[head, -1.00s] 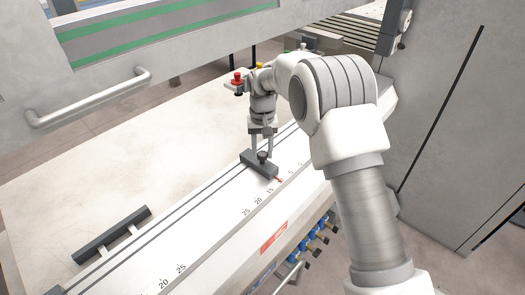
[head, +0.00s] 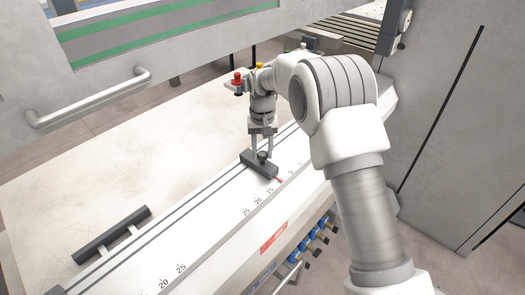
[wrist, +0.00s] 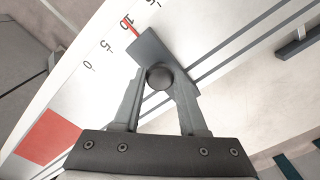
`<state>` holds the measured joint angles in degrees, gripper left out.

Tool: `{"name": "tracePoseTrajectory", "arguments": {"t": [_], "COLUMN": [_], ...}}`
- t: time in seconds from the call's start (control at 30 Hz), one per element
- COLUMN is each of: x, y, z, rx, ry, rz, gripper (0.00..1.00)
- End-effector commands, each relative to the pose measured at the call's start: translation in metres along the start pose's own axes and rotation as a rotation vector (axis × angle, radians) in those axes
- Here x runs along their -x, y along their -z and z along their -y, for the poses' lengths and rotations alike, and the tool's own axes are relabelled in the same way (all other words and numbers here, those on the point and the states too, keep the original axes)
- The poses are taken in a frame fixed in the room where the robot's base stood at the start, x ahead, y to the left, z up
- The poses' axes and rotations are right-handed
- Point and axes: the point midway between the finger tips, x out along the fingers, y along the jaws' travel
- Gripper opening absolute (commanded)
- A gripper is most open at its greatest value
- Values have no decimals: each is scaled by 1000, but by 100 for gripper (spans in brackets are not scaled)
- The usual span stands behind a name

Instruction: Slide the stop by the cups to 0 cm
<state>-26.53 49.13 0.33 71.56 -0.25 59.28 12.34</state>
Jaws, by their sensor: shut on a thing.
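The stop is a dark grey block (head: 257,163) across the twin slots of the pale table, with a round black knob on top. Its red pointer (wrist: 131,27) is close to the 10 mark in the wrist view; the 0 mark (wrist: 88,65) is further down and left there. My gripper (head: 262,154) is above the stop with its fingers around the knob. In the wrist view the knob (wrist: 159,77) sits between the fingertips, and my gripper (wrist: 160,85) is shut on it. I cannot make out any cups for certain.
A second printed scale (head: 173,275) lies nearer along the table edge. A dark bar (head: 110,234) rests at the table's left. Blue fittings (head: 312,240) hang below the front edge. A machine beam with a handle (head: 90,100) stands behind. The slots beside the stop look clear.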

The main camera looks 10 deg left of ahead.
Motion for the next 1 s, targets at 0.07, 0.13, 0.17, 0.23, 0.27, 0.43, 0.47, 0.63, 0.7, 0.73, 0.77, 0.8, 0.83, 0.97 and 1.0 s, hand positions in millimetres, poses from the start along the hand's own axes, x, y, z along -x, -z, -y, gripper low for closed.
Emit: {"name": "tracePoseTrajectory", "arguments": {"t": [0.07,0.13,0.17,0.23,0.27,0.43,0.47,0.63,0.7,0.73,0.77,0.8,0.83,0.97,1.0], "x": [1,1,1,1,1,2,2,2,3,2,2,2,3,2,2], "y": [0,0,0,0,0,6,9,32,41,45,48,53,56,67,70], "z": [1,1,1,1,1,-4,-7,-31,-39,-43,-47,-51,-54,-65,-68], "rx": [0,0,0,0,0,-1,-1,-4,-3,-3,-4,-4,-3,-2,-2], "ry": [1,1,1,1,1,1,1,0,0,0,1,1,1,1,1], "rz": [-2,-2,-2,-2,-2,-3,-2,-4,-4,-3,-5,-4,-4,-4,-5], "gripper": [0,0,0,0,0,0,0,0,0,0,0,0,0,0,0]}}
